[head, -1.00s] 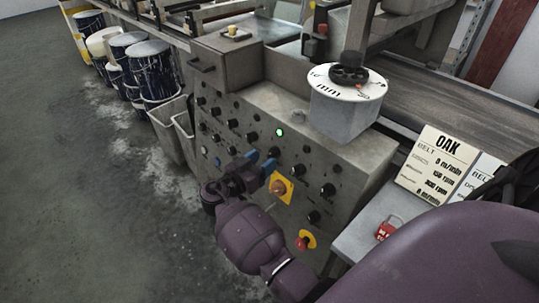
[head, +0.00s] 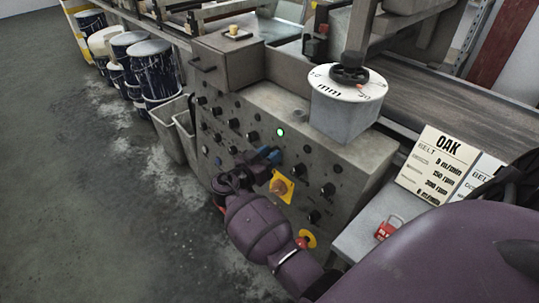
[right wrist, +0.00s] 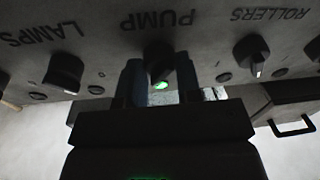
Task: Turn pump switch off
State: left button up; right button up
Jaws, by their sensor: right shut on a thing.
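The pump switch (right wrist: 159,57) is a dark knob under the upside-down word PUMP in the right wrist view. My right gripper (right wrist: 160,78) has a finger on each side of it and is shut on it. A lit green lamp (right wrist: 160,86) shows between the fingers beside the knob. In the head view my right gripper (head: 268,156) is at the front of the grey control panel (head: 245,100) and hides the switch. A green lamp (head: 280,132) glows just above it there. My left gripper is not in view.
The lamps knob (right wrist: 64,72) and rollers knob (right wrist: 252,55) flank the pump switch. A yellow-plated knob (head: 281,187) and a yellow-ringed emergency stop (head: 307,239) are close to my right arm. A round dial box (head: 347,105) stands on the panel top.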

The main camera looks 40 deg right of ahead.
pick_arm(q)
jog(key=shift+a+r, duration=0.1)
pick_arm(e)
jog(key=shift+n, duration=0.5)
pick_arm(q)
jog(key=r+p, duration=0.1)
jog(key=p, duration=0.1)
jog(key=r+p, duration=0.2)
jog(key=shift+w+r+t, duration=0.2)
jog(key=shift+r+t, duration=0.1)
pick_arm(e)
jog(key=n+y, duration=0.1)
jog(key=n, duration=0.5)
jog(key=n+t+y, duration=0.1)
jog(key=n, duration=0.5)
jog(key=shift+r+t, duration=0.2)
jog(key=shift+t, duration=0.1)
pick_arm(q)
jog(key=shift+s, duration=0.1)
pick_arm(e)
jog(key=shift+f, duration=0.1)
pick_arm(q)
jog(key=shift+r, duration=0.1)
pick_arm(e)
jog(key=o, duration=0.9)
